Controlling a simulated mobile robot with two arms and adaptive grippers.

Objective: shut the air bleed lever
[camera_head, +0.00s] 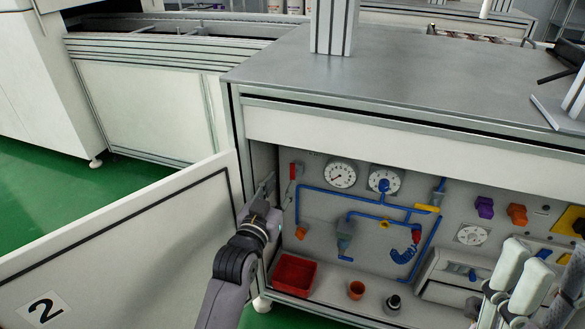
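A small red-handled lever (293,172) stands upright at the upper left of the pipe panel, beside the gauges. I cannot tell for sure that it is the air bleed lever. My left gripper (266,187) is at the left edge of the cabinet opening, left of and slightly below the red handle, with a gap between them in the picture. Its fingers are small and partly hidden, so their opening is unclear. My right gripper (524,275) is at the lower right, close to the camera, its two pale fingers apart with nothing seen between them.
The open white door (130,240) marked 2 lies left of my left arm. A red bin (294,273), an orange pot (356,290) and a dark-and-white item (393,303) stand on the cabinet floor.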

